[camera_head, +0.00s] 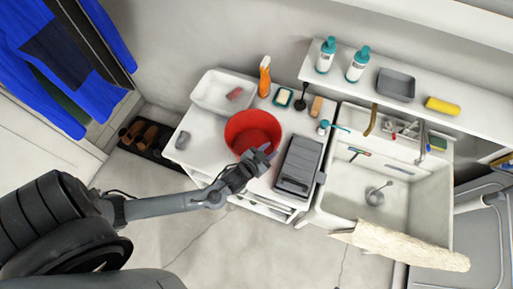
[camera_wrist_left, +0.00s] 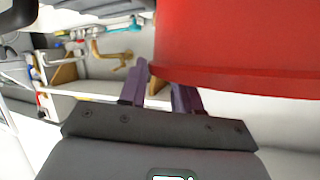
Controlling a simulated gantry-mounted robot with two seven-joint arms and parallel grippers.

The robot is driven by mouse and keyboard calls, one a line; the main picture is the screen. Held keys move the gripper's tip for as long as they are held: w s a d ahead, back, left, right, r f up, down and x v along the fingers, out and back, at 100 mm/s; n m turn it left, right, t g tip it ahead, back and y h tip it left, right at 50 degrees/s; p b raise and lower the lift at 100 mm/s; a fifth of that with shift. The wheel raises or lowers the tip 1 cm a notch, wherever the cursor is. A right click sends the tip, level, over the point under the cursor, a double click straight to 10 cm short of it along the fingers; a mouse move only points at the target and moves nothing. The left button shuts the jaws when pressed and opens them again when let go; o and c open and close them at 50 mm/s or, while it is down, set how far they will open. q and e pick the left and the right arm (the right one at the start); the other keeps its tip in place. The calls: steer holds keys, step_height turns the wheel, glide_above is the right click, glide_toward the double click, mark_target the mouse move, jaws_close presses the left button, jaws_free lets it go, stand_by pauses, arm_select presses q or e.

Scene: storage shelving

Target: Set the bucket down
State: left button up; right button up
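The red bucket (camera_head: 253,132) is upright on the white cabinet top, as far as the head view shows. My left gripper (camera_head: 264,155) is at its near side, by the rim. In the left wrist view the bucket (camera_wrist_left: 240,35) fills the upper right. The two purple fingers of my left gripper (camera_wrist_left: 163,85) are apart, with a bare gap between them. One fingertip is hidden behind the rim edge; the other shows just beside it. I cannot tell whether the fingers touch the bucket. My right gripper is not in view.
On the cabinet top (camera_head: 200,150) are a white tray (camera_head: 222,93), an orange spray bottle (camera_head: 264,76), a soap dish (camera_head: 283,97) and a dark grey box (camera_head: 299,165). A sink (camera_head: 340,190) stands right. A shelf (camera_head: 410,104) with bottles hangs above.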

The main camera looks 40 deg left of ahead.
arm_select(q)
steer(key=s+d+r+g, duration=0.1)
steer(key=s+r+g, duration=0.1)
steer(key=s, duration=0.4)
steer(key=s+d+r+g+h, duration=0.1)
steer(key=s+r+g, duration=0.1)
steer(key=s+g, duration=0.2)
steer(key=s+d+r+g+b, duration=0.1)
steer(key=s+d+r+g, duration=0.1)
steer(key=s, duration=0.7)
steer(key=shift+r+g, duration=0.4)
steer(key=shift+g, duration=0.5)
